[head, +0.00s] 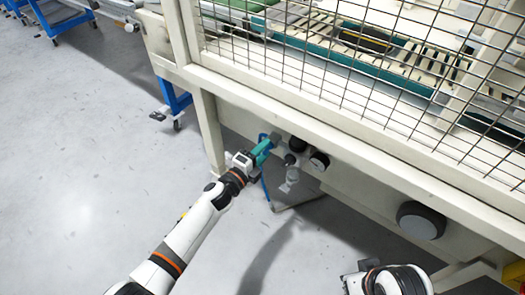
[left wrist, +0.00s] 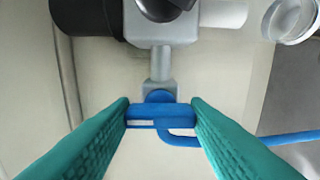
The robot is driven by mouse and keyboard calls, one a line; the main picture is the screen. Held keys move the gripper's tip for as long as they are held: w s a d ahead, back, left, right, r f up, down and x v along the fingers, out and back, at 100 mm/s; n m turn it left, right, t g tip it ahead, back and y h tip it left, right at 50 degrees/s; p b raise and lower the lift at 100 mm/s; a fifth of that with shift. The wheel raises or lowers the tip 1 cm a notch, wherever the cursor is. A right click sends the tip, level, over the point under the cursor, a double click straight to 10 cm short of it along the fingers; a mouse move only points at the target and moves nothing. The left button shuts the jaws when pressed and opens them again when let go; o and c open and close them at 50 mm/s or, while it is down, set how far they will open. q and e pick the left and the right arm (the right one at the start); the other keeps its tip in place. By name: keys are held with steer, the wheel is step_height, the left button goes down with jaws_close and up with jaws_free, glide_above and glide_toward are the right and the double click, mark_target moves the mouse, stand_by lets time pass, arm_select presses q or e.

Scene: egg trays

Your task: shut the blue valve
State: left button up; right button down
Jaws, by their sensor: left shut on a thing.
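The blue valve (left wrist: 148,110) is a flat blue handle on a short grey stem below a grey metal fitting (left wrist: 160,68). My left gripper (left wrist: 161,112) has its two teal ribbed fingers on either side of the handle and is shut on it. In the head view my left gripper (head: 266,146) reaches the fittings under the machine's front beam, and only a bit of the blue valve (head: 263,136) shows past the fingers. Part of my right arm (head: 388,280) shows at the bottom right; its fingertips are not visible.
Black round knobs (head: 319,161) and a clear cup (head: 289,181) sit beside the valve. A large black disc (head: 421,220) is farther right on the panel. A wire mesh guard (head: 330,75) rises above the beam. The floor (head: 90,170) at left is clear.

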arm_select(q)
steer(key=o, duration=1)
steer(key=p+v, duration=0.2)
steer(key=v, duration=1)
arm_select(e)
steer(key=shift+w+r, duration=0.3)
steer(key=shift+r, duration=0.1)
steer(key=shift+a, duration=0.15)
